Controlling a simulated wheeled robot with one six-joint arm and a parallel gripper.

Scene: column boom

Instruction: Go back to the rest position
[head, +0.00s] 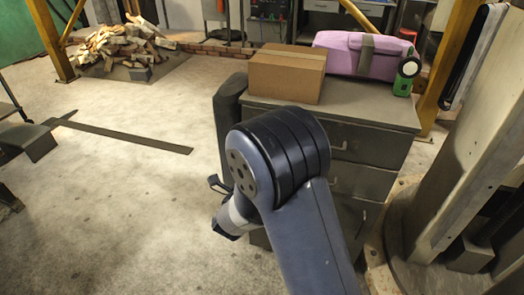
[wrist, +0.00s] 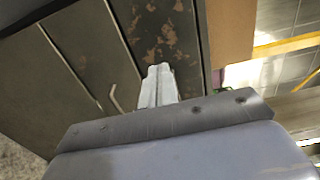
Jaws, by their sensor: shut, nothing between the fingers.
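My gripper (wrist: 157,72) shows in the wrist view with its pale fingers together and nothing between them. Behind them is the dark front of a drawer cabinet (wrist: 90,50) with a handle; I cannot tell how far off it is. In the head view my arm reaches up from the bottom and bends at a large dark joint in the middle. That joint hides part of the cabinet (head: 375,181) and most of my gripper's end. Only a piece of the wrist end shows at the joint's lower left, low in front of the cabinet's left side.
A cardboard box (head: 287,76), a pink case (head: 340,60) and a green-and-black tool (head: 405,75) are on the cabinet top. A wood pile (head: 115,45) lies at the back left. A flat dark strip (head: 120,134) lies on the floor. A thick column (head: 465,140) stands at right. The left floor is mostly open.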

